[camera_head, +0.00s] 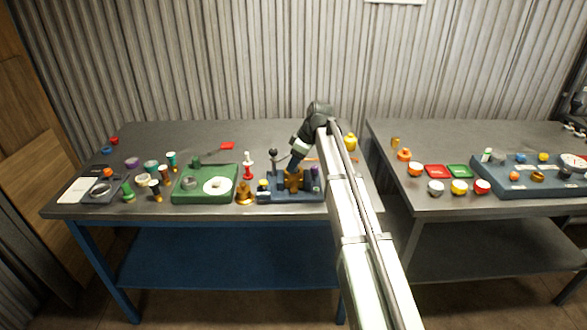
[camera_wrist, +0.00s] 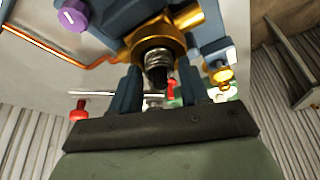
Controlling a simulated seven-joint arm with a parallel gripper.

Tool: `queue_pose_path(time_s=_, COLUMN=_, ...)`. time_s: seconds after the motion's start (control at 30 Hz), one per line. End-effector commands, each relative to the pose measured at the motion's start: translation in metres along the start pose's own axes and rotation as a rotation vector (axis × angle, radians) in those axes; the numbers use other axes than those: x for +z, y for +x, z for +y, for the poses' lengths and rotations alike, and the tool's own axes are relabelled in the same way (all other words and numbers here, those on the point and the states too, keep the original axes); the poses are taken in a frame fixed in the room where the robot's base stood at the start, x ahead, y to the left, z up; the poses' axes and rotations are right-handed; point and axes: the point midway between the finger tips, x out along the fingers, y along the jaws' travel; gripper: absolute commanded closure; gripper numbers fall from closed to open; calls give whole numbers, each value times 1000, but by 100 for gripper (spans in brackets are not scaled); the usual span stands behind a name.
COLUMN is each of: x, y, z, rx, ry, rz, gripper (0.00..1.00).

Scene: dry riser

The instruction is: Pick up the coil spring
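The coil spring (camera_wrist: 157,58) is a grey metal coil around a dark stem, set in the round mouth of a brass valve body (camera_wrist: 178,40). The brass body also shows on the blue fixture in the head view (camera_head: 293,181). My gripper (camera_wrist: 160,73) is over that mouth, one dark finger on each side of the spring. The fingers stand apart, with visible gaps between them and the spring, so it looks open and empty. In the head view my arm hides part of the fixture, and the spring cannot be made out.
Left of the blue fixture (camera_head: 268,197) stand a brass part (camera_head: 244,194), a red-and-white part (camera_head: 248,165) and a green tray (camera_head: 205,197). A second table (camera_head: 450,140) stands right. The left table's rear is mostly clear.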

Motion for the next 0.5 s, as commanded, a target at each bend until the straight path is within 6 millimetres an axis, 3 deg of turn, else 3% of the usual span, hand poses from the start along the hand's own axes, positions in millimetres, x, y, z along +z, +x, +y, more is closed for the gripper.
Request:
queue_pose_path(time_s=0.07, x=0, y=0, z=0, rx=0, ry=0, rz=0, gripper=63)
queue_pose_path(time_s=0.4, x=0, y=0, z=0, rx=0, ry=0, rz=0, gripper=95)
queue_pose_path(time_s=0.5, x=0, y=0, z=0, rx=0, ry=0, rz=0, gripper=97)
